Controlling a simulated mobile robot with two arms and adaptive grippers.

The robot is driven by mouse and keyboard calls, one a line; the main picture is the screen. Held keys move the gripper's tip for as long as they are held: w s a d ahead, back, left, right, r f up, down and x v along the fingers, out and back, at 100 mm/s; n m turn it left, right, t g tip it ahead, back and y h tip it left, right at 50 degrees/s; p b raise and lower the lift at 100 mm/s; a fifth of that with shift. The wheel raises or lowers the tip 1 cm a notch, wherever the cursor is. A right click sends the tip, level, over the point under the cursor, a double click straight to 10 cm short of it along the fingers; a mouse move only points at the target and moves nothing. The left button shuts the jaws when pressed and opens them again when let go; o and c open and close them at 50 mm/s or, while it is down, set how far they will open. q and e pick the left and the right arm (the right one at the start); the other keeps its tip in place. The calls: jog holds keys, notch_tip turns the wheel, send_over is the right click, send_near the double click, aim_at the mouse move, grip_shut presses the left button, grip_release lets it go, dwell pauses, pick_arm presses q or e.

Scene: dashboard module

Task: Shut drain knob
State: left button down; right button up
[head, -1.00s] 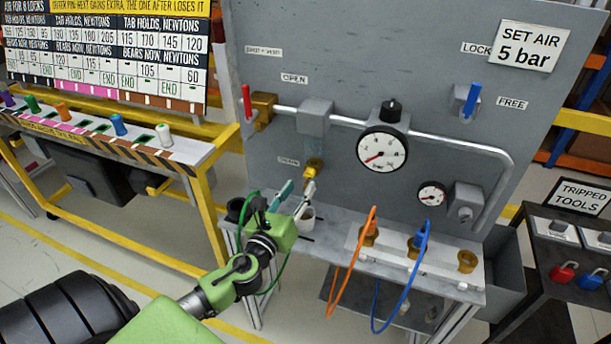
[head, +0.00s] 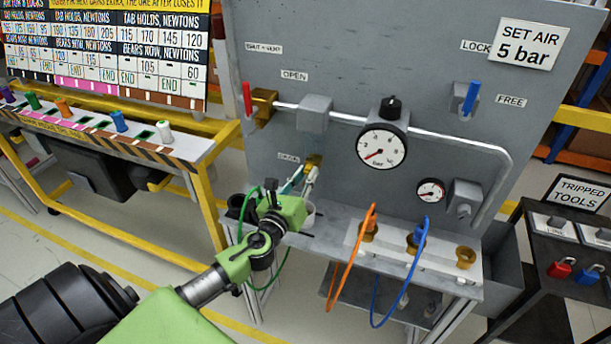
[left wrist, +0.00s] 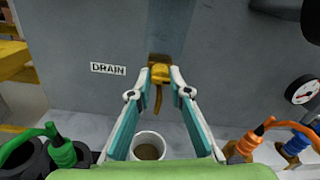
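The drain knob (left wrist: 160,74) is a small yellow-brass part on the grey panel, beside the DRAIN label (left wrist: 108,69). In the head view the knob (head: 314,160) shows just beyond my left fingertips. The gripper also shows in the head view (head: 305,174), over the bench below the panel. A brass spout hangs under the knob, above a white cup (left wrist: 150,138). My right gripper is not in view.
A red lever (head: 247,100), a black regulator knob (head: 391,107), gauges (head: 381,147) and a blue lever (head: 470,98) are on the panel. Orange (head: 352,262) and blue hoses loop at the bench front. Dark cups stand left of the white cup.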

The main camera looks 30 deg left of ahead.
pick_arm(q)
jog(key=shift+n, duration=0.4)
jog(key=n+b, duration=0.3)
jog(key=n, duration=1.4)
jog(key=shift+f+y, duration=0.1)
jog(key=shift+y, duration=0.3)
jog(key=shift+n, duration=0.4)
jog(key=c, duration=1.9)
grip_release()
jog(key=v, duration=1.2)
jog(key=shift+f, duration=0.2)
